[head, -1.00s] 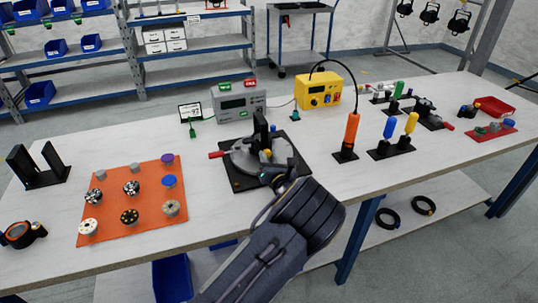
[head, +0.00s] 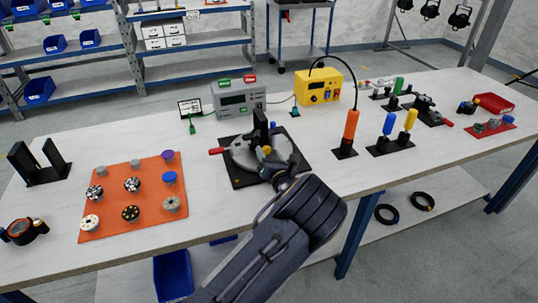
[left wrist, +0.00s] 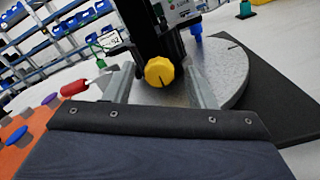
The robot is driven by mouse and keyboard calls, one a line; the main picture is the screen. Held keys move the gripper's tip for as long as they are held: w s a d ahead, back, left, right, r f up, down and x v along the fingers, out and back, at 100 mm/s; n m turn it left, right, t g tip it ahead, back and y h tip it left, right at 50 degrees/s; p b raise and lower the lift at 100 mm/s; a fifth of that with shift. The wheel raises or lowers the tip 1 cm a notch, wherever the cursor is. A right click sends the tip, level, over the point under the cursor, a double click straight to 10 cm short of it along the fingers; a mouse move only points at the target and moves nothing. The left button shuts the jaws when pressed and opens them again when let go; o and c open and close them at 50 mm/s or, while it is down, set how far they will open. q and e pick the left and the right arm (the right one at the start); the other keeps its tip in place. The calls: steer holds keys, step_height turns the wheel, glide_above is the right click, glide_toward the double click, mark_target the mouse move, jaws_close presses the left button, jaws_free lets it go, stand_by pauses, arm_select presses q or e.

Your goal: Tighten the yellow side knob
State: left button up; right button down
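The yellow side knob (left wrist: 159,72) is on a black upright post of the fixture with a round grey plate (left wrist: 228,72). The knob also shows in the head view (head: 267,150), just beyond my left gripper. In the left wrist view, my left gripper (left wrist: 160,88) has its two grey fingers spread, one on each side of the knob. Gaps show between the knob and both fingers, and nothing is held. Whether the fingertips reach the knob's depth is unclear. The fixture stands on a black base (head: 238,180) on the workbench. My right gripper is not in view.
A red-handled lever (head: 216,153) sticks out left of the fixture, and a blue peg (left wrist: 196,32) stands behind it. An orange mat (head: 113,215) with several knobs lies left. A grey meter (head: 238,97) and yellow box (head: 320,88) stand behind. An orange-handled tool (head: 351,124) stands right.

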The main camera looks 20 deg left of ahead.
arm_select(q)
steer(key=v, duration=0.7)
steer(key=shift+s+d, duration=0.25)
steer(key=shift+s, duration=0.1)
